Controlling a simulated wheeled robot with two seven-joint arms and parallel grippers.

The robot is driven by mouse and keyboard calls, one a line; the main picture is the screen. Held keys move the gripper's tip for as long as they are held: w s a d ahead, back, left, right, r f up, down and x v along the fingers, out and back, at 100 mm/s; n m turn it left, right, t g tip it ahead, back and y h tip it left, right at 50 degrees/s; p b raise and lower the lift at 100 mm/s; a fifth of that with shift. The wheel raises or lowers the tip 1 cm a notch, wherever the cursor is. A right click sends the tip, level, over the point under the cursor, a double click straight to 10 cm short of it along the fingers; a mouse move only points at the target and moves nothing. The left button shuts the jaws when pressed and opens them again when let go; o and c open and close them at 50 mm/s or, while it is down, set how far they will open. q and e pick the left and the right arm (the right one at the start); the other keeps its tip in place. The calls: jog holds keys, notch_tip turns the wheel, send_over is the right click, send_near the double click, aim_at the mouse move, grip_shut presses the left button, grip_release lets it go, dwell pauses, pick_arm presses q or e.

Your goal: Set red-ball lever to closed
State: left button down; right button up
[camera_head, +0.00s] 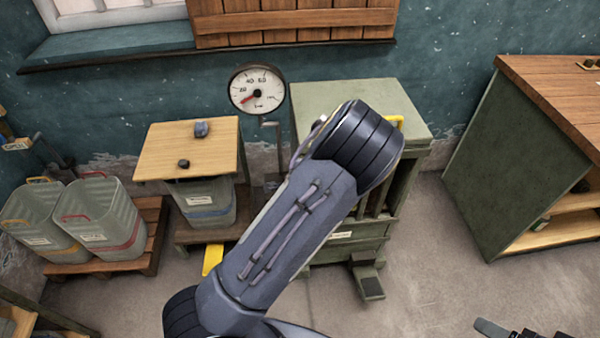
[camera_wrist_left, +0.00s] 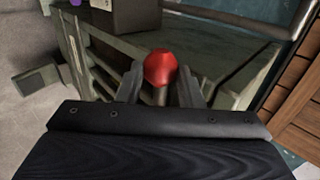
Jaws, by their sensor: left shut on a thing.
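The red ball (camera_wrist_left: 160,68) of the lever sits between the fingers of my left gripper (camera_wrist_left: 158,84) in the left wrist view, and the gripper is shut on it. Part of a thin grey rod shows below the ball; the rest of the lever is hidden. In the head view my left arm covers the ball and the left gripper, in front of a green cabinet-like machine (camera_head: 345,95). A dark part of what looks like my right gripper (camera_head: 510,331) shows at the bottom right edge of the head view, too cut off to judge.
A round gauge (camera_head: 257,90) with a red needle stands left of the machine. A wooden-topped bin (camera_head: 190,150), two grey bins (camera_head: 105,210) on a pallet and a yellow pedal-like piece (camera_head: 212,259) are further left. A green workbench (camera_head: 510,160) stands right, with bare floor between.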

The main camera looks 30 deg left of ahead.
pick_arm(q)
jog(key=shift+r, duration=0.1)
dwell(0.4)
jog(key=c, duration=1)
grip_release()
jog(key=shift+o, duration=0.2)
jog(key=v, duration=0.7)
jog(key=shift+s+d+r, duration=0.2)
jog(key=shift+r, duration=0.05)
